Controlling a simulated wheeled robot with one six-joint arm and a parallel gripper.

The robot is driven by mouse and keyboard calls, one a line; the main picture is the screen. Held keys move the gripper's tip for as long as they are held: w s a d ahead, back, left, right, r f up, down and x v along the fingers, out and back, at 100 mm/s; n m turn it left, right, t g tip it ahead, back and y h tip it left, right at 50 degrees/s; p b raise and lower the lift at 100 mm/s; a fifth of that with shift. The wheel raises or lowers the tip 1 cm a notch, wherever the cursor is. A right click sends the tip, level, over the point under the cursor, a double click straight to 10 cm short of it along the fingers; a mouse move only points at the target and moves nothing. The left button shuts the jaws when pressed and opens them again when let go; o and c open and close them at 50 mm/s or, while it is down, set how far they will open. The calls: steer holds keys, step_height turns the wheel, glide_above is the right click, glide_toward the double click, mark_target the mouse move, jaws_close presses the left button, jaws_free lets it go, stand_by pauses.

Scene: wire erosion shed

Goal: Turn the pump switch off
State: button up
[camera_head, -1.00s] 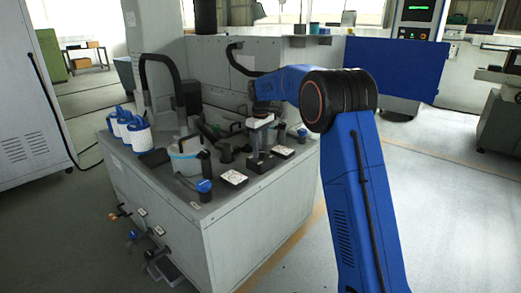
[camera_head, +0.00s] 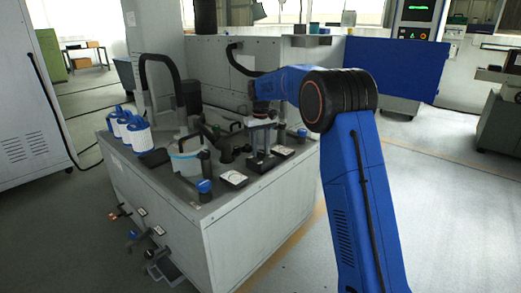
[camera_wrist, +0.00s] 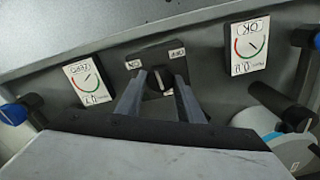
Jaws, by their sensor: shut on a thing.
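The pump switch (camera_wrist: 157,73) is a dark square plate with a small pale-edged knob in its middle, in the wrist view. Two small white labels stand on its plate, upside down in this view; the right one seems to read OFF. My gripper (camera_wrist: 159,84) has its two grey fingers on either side of the knob and is shut on it. In the head view my gripper (camera_head: 262,124) points down over the cabinet top; the switch is hard to make out there, beneath it.
Dial gauges (camera_wrist: 88,80) and (camera_wrist: 246,47) flank the switch. A blue-knobbed valve (camera_head: 204,186), a pale container (camera_head: 185,162) and white filter cartridges (camera_head: 140,135) stand on the grey cabinet (camera_head: 245,225). Open floor lies to its right.

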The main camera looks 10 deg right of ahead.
mark_target(261, 151)
steer(key=m, duration=0.6)
steer(key=shift+m, duration=0.3)
stand_by(0.5)
steer(key=o, duration=1.1)
steer(key=shift+c, duration=0.2)
steer(key=shift+r, duration=0.1)
step_height(261, 151, up, 17)
